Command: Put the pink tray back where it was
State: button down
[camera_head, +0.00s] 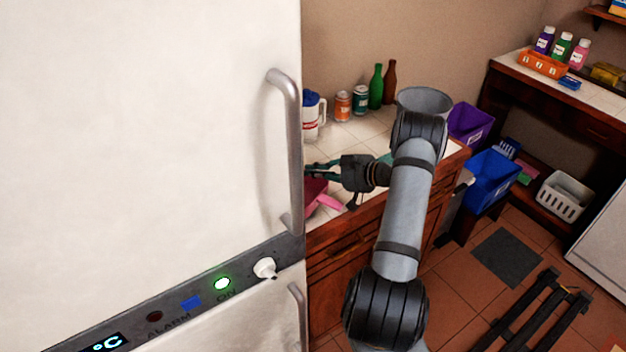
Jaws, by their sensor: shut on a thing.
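The pink tray (316,193) shows only in part at the left end of the tiled counter, just right of the fridge edge. The fridge hides its left part. My gripper (314,170) reaches left over the counter, at the tray's upper side, and is shut on it. The fingertips lie close to the fridge edge, so the exact contact is hard to see. I cannot tell whether the tray rests on the counter or hangs just above it.
The white fridge (150,120) with its handle (285,150) fills the left. A pitcher (313,115), cans (343,105) and bottles (376,87) stand at the counter's back. Purple (468,124) and blue bins (490,178) are at right. Some floor is clear.

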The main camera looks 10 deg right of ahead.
aim_at(313, 182)
jog(key=shift+f+p, duration=0.5)
jog(key=shift+f, duration=1.5)
jog(key=c, duration=1.9)
grip_release()
jog(key=shift+f, duration=0.1)
jog(key=shift+c, duration=0.2)
jog(key=shift+s+d, duration=0.1)
jog(key=shift+s, duration=0.05)
jog(key=b+v, duration=0.2)
jog(key=v, duration=0.9)
jog(key=shift+s+d+r, duration=0.2)
jog(key=shift+r, duration=0.15)
